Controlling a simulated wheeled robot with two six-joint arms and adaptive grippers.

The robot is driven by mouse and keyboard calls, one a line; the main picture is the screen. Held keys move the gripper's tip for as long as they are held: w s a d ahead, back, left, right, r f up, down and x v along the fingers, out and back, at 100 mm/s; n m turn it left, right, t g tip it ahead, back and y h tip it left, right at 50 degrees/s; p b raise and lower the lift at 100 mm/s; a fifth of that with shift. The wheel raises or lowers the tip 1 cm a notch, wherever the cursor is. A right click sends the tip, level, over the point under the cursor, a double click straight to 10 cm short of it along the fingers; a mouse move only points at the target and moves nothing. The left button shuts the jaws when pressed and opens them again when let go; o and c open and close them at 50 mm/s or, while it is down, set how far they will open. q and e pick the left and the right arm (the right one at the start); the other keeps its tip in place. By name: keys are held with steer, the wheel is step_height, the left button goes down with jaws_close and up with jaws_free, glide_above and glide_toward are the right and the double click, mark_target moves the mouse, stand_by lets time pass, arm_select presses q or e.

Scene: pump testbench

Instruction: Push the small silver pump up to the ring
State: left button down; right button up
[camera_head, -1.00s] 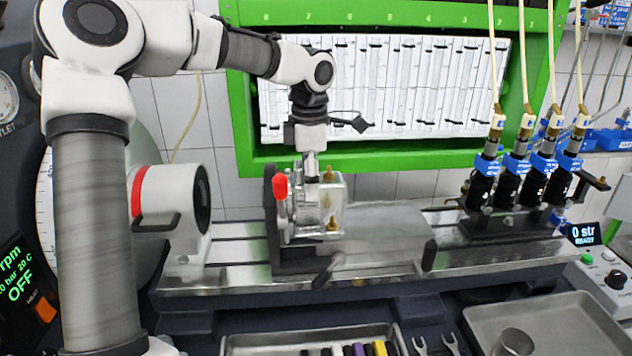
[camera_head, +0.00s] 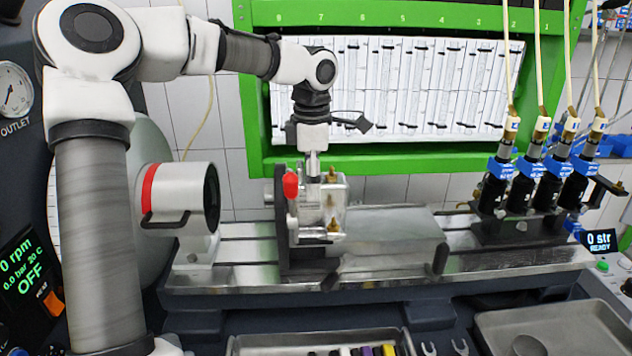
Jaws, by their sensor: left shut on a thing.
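The small silver pump (camera_head: 330,207), a blocky metal body with brass fittings, sits upright on the bench at the dark upright holder plate (camera_head: 282,232). My left gripper (camera_head: 313,174) comes down from above, shut on the pump's upper part. Its fingertips are small here, and the exact contact is hard to see. A red-knobbed lever (camera_head: 291,187) stands at the pump's left side. I cannot clearly make out a ring at the holder; the pump and lever partly cover it, and I cannot tell whether pump and ring touch. My right gripper is not in view.
A white drive housing (camera_head: 175,200) with a red band stands left of the holder, across a gap. Several injectors (camera_head: 525,190) stand farther right. A tool tray (camera_head: 250,345) lies in front.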

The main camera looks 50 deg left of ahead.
arm_select(q)
steer(key=c, duration=0.6)
jaws_free()
steer(key=o, duration=0.4)
steer(key=shift+s+a, duration=0.1)
steer(key=shift+a, duration=0.1)
